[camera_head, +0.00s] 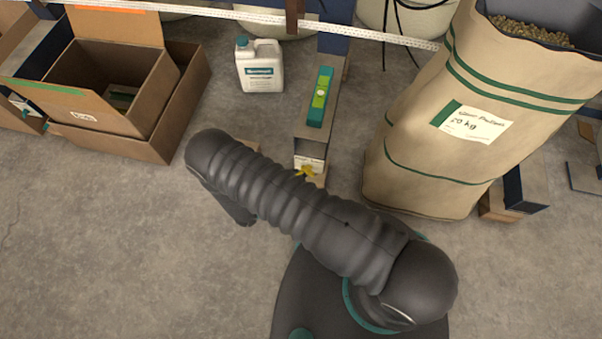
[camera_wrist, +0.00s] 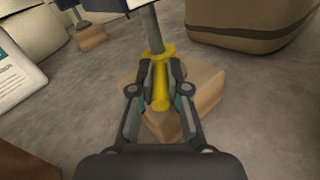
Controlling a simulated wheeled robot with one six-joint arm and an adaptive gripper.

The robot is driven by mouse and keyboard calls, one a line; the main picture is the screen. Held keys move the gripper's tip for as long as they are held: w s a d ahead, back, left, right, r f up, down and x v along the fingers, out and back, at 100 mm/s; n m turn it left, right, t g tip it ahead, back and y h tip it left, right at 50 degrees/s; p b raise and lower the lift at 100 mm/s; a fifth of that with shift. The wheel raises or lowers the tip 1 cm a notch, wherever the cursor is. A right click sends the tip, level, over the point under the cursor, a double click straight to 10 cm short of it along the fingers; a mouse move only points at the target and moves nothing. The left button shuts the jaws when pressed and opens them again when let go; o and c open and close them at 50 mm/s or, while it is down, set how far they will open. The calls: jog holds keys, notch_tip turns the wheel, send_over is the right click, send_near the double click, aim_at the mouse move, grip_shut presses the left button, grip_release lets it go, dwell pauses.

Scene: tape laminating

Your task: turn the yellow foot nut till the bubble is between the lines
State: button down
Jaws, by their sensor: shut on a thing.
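The yellow foot nut (camera_wrist: 159,92) sits on a grey threaded post (camera_wrist: 152,30) above a wooden block (camera_wrist: 200,95) in the wrist view. My gripper (camera_wrist: 161,75) is shut on the nut, one finger on each side. In the head view a bit of the yellow nut (camera_head: 305,172) shows past my arm, which hides my gripper there. A green spirit level (camera_head: 320,97) lies along the narrow beam (camera_head: 332,72) above the foot. Its vial is a small bright patch, and I cannot tell where the bubble stands against the lines.
A large pellet sack (camera_head: 420,150) stands close on the right. A white jug (camera_head: 260,66) stands left of the beam, and open cardboard boxes (camera_head: 110,90) are at the left. The concrete floor at lower left is clear.

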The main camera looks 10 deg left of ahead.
jog(key=c, duration=1.2)
grip_release()
jog(key=shift+o, duration=0.2)
jog(key=v, duration=1.2)
